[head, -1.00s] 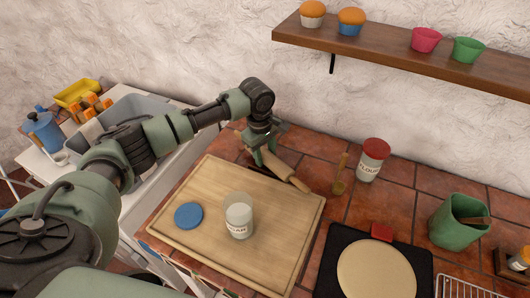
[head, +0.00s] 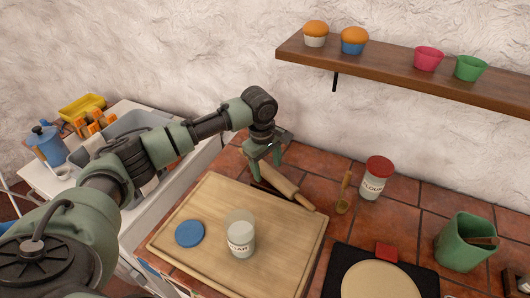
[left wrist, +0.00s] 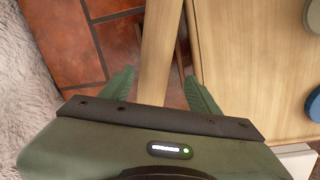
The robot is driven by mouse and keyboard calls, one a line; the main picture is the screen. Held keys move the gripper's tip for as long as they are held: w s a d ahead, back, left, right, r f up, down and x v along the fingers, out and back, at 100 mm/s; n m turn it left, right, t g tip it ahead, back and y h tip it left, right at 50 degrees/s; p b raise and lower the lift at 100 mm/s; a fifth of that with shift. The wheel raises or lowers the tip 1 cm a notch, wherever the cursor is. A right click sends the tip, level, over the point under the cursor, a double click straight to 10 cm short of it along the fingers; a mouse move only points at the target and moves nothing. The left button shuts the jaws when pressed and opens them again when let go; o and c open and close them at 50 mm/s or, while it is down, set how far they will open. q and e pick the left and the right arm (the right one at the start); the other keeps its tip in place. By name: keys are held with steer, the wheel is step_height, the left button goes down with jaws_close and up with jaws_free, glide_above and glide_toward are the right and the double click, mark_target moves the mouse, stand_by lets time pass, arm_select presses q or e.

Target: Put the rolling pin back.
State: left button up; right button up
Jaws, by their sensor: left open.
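The wooden rolling pin (head: 283,182) lies on the tiled counter behind the cutting board, slanting down to the right. In the left wrist view the rolling pin (left wrist: 159,50) runs between my two fingers. My left gripper (head: 264,164) is open at the pin's left end, with its fingers (left wrist: 158,84) on either side of the pin and gaps to each. Whether the fingers touch the counter is unclear. A dark thing lies beside the pin and is partly hidden. My right gripper is not in view.
The cutting board (head: 275,259) holds a sugar jar (head: 240,236) and a blue lid (head: 190,233). A wooden spoon (head: 344,192) and flour jar (head: 376,178) stand right of the pin. A green crock (head: 463,243) and a dark mat with dough (head: 376,280) are further right.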

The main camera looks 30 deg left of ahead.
arm_select(q)
step_height(320, 180, up, 10)
steer(key=s+b, duration=0.1)
steer(key=shift+a, duration=0.2)
stand_by(0.3)
